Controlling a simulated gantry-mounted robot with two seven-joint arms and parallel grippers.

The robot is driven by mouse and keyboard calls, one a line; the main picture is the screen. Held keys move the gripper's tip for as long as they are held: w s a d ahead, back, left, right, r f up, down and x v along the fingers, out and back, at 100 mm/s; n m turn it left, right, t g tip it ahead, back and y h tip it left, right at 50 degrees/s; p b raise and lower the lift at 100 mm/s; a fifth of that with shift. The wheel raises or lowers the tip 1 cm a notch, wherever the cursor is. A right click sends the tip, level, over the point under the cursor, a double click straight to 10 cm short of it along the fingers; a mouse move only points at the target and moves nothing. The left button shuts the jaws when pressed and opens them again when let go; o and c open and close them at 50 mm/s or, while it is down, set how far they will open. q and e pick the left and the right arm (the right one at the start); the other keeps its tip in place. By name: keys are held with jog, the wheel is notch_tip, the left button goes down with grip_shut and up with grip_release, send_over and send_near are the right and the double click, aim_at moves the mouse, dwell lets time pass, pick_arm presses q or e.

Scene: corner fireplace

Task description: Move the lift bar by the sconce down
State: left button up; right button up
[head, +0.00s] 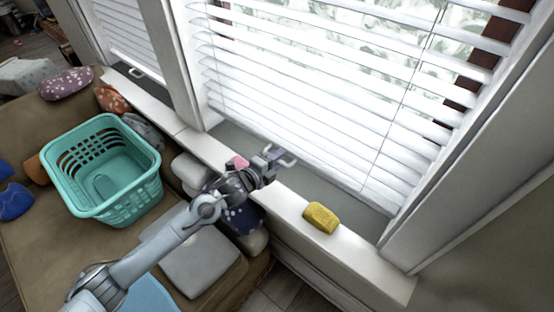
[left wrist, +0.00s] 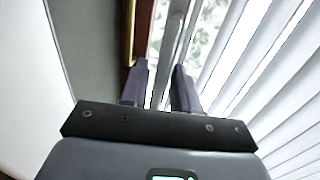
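The wide window blind (head: 300,100) hangs with its bottom rail a little above the sill. A small pale lift bar (head: 288,162) sticks out from the rail near its left end. My left gripper (head: 275,154) is at this lift bar. In the left wrist view, the two purple-grey fingers of the gripper (left wrist: 160,88) stand apart. A pale bar (left wrist: 172,45) runs between them, with a gap beside it; I cannot tell whether it touches a finger. No sconce shows. My right gripper is out of view.
A yellow sponge-like block (head: 321,217) lies on the white sill ledge (head: 366,250). A pink object (head: 237,163) is beside my left wrist. A teal basket (head: 103,168) stands on the brown couch (head: 40,240). A narrower blind (head: 130,35) with its own handle (head: 136,72) hangs at left.

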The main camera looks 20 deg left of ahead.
pick_arm(q)
grip_shut()
notch_tip(320, 180, down, 5)
jog(key=shift+b, duration=1.1)
jog(key=shift+r, duration=0.1)
grip_release()
